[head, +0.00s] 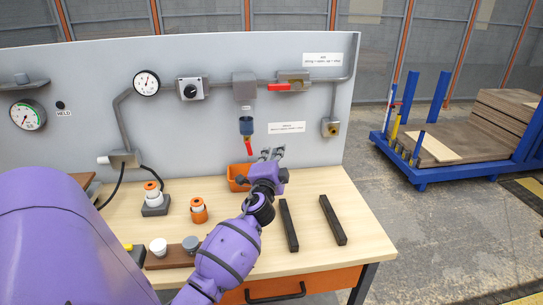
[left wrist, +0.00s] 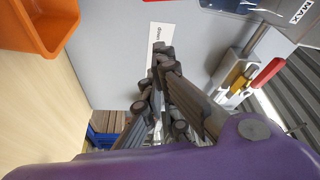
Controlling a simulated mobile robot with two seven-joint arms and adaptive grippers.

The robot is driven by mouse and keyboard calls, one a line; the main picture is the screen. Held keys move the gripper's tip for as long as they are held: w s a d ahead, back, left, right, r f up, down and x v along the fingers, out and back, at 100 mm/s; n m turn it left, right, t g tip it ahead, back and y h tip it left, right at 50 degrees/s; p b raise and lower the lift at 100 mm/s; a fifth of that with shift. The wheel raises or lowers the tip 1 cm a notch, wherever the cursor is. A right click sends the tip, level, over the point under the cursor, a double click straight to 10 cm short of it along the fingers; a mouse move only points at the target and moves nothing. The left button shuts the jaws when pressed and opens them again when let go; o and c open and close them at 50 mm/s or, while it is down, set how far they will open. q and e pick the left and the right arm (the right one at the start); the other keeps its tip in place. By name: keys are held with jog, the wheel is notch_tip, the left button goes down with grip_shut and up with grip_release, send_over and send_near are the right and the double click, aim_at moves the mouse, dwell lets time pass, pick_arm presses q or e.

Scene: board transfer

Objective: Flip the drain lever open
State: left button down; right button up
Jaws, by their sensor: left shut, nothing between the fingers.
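The drain lever (head: 249,147) is a small red handle that hangs, slightly tilted, under the blue filter bowl (head: 246,126) on the grey panel. A white label (head: 286,128) is to its right; it reads "drain" in the left wrist view (left wrist: 154,45). My left gripper (head: 272,153) is in front of the panel, just right of the lever and slightly lower, with a small gap in the head picture. Its fingers are shut and empty; they also show in the left wrist view (left wrist: 163,55). My right gripper is not in view.
An orange bin (head: 235,184) stands under the lever, partly behind my left gripper. Above is an air valve with a red handle (head: 279,87); a brass fitting (head: 330,127) is at right. Two dark bars (head: 288,225) (head: 333,220) lie on the bench.

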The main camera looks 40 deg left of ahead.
pick_arm(q)
jog(key=r+v, duration=0.1)
jog(key=v, duration=0.9)
jog(key=shift+f+b, duration=0.3)
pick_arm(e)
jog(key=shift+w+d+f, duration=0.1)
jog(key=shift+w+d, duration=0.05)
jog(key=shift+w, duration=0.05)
pick_arm(q)
jog(key=shift+d, duration=0.1)
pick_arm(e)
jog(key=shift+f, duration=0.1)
